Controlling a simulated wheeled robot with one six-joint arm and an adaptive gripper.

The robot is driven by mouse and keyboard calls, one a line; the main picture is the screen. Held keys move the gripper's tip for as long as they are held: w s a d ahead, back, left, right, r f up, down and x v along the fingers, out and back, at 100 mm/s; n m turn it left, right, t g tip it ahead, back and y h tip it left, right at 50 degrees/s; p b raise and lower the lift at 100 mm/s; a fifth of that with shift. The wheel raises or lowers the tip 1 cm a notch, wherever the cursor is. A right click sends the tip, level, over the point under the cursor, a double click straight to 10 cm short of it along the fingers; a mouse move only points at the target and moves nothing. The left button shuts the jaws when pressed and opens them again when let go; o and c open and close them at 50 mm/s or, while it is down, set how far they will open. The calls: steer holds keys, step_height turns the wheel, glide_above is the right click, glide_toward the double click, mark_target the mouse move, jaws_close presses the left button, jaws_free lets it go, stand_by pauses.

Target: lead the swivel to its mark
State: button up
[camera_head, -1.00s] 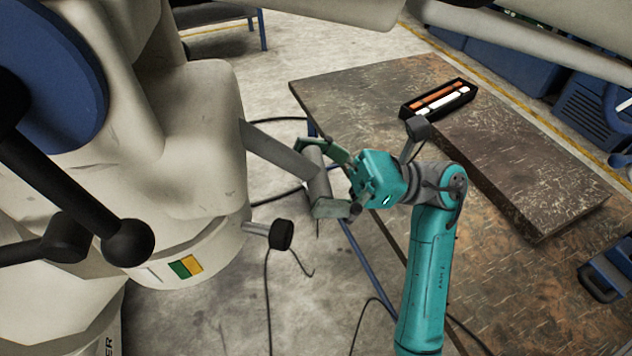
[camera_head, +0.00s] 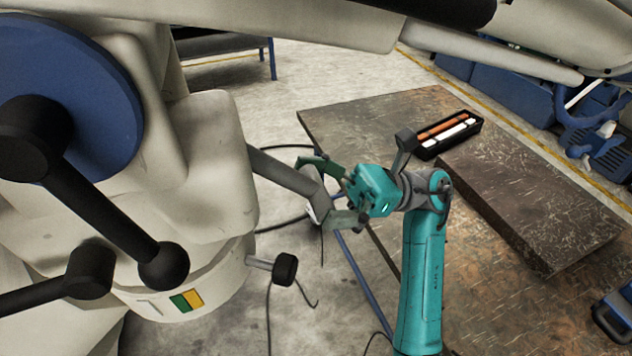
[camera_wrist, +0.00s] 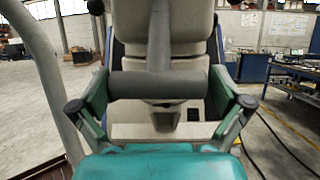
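The cream microscope stand (camera_head: 215,190) fills the left of the head view. A grey handle (camera_head: 285,172) with a crossbar sticks out of it to the right. My gripper (camera_head: 325,192) is at the handle's end, one green finger above and one below. In the wrist view the crossbar (camera_wrist: 158,83) spans the space between my two fingers, and its ends appear to touch them.
A rusty metal table (camera_head: 370,115) lies behind and right of my arm, carrying a raised slab (camera_head: 530,200) and a black tray (camera_head: 470,143) of orange and white pieces. Black knobs and a blue disc (camera_head: 75,90) stand at left. Cables hang below the handle. Pale boom parts cross the top.

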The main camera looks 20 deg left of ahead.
steer(key=shift+w+a, duration=0.1)
steer(key=shift+w, duration=0.3)
steer(key=v, duration=1.1)
steer(key=shift+d, duration=0.45)
steer(key=shift+f, duration=0.15)
steer(key=shift+c, duration=0.2)
